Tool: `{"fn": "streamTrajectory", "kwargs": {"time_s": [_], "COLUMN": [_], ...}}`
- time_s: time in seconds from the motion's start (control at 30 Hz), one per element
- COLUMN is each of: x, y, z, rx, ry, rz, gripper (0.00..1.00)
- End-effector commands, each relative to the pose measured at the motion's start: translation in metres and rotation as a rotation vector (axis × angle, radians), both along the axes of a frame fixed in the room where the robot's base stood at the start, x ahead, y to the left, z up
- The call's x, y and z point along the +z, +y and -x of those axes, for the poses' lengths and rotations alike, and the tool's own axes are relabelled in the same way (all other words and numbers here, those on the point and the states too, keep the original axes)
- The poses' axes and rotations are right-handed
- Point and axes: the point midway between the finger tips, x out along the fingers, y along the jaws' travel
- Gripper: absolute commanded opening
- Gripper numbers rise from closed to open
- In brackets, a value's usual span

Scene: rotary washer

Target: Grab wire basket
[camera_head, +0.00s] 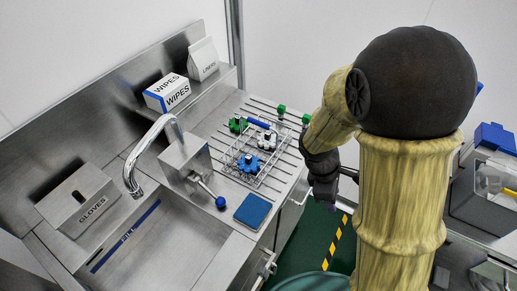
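The wire basket (254,181) stands on the ribbed steel drainboard right of the sink. Its thin wires surround a blue knobbed part (248,163), a white part (266,141) and, at its far left, a green part (237,123). A blue grip bar (264,126) shows at the top of the basket. The dark end of my arm with my gripper (324,190) hangs to the right of the basket, apart from it in the picture. Its fingers are dark and partly hidden by my arm, so their opening is unclear.
A tap (135,180) and a blue-knobbed lever (220,202) stand left of the basket by the sink (160,250). A blue pad (253,210) lies near the front edge. A blue-lidded bin (485,170) is at right.

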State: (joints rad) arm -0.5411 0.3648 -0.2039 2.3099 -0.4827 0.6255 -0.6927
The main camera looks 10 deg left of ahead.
Motion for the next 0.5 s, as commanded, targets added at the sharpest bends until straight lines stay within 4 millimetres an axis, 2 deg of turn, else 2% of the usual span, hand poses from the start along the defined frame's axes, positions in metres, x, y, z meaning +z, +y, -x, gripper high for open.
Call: {"fn": "streamTrajectory", "kwargs": {"time_s": [0.1,0.27,0.37,0.5], "x": [-0.013,-0.019,-0.020,-0.015], "y": [0.020,0.051,0.077,0.127], "z": [-0.016,-0.041,-0.056,-0.075], "rx": [0.352,0.796,1.052,1.370], "ry": [0.110,0.261,0.357,0.497], "rz": [0.166,0.422,0.608,0.911], "gripper": [0.41,0.41,0.41,0.41]}}
